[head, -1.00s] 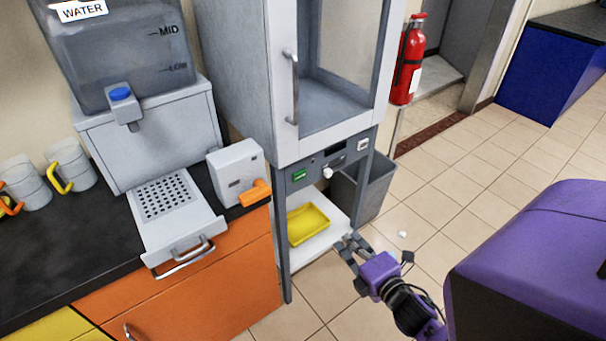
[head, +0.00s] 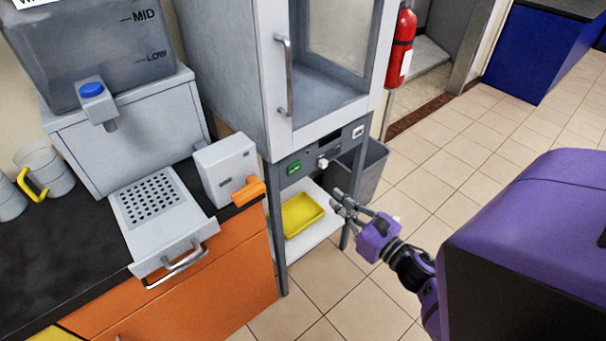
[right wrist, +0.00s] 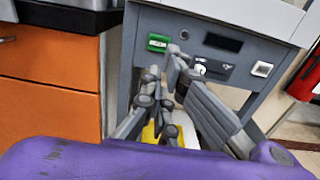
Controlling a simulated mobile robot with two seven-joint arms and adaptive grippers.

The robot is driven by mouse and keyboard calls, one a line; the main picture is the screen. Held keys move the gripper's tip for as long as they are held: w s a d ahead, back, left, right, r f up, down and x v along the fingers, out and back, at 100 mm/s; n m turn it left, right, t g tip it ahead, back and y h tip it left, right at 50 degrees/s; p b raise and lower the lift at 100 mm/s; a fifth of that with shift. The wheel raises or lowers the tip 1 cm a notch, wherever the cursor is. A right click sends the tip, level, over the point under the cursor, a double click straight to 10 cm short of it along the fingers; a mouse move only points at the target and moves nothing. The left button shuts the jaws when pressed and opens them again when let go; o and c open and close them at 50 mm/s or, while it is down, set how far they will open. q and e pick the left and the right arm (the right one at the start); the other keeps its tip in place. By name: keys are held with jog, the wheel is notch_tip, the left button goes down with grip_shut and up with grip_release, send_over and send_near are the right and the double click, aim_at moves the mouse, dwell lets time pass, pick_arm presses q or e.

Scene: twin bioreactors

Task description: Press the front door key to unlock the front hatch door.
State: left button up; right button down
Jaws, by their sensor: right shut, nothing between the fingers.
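The cabinet (head: 240,75) has a glazed front hatch door (head: 340,40) with a vertical metal handle (head: 283,75); the door looks shut. The grey control panel below has a green key (head: 294,168), a dark display (head: 328,144), a white knob (head: 323,162) and a white square key (head: 358,132). I cannot read which one is the front door key. These also show in the right wrist view: green key (right wrist: 158,42), square key (right wrist: 262,69). My right gripper (head: 337,202) is shut and empty, below and in front of the panel, apart from it in the head view. My left gripper is out of view.
A yellow tray (head: 302,214) lies on the white shelf under the panel. A grey bin (head: 372,172) stands behind the right leg. At left are an orange-fronted counter (head: 200,290) and a grey box with an orange lever (head: 247,191). The tiled floor at right is clear.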

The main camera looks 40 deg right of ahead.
aim_at(296, 168)
jog(key=w, duration=0.4)
jog(key=w+p, duration=0.1)
jog(key=w, duration=0.3)
jog(key=w+a+p, duration=0.1)
jog(key=w, duration=0.3)
jog(key=shift+w+r, duration=0.15)
jog(key=shift+w, duration=0.25)
jog(key=shift+w+p, duration=0.3)
jog(key=shift+w, duration=0.3)
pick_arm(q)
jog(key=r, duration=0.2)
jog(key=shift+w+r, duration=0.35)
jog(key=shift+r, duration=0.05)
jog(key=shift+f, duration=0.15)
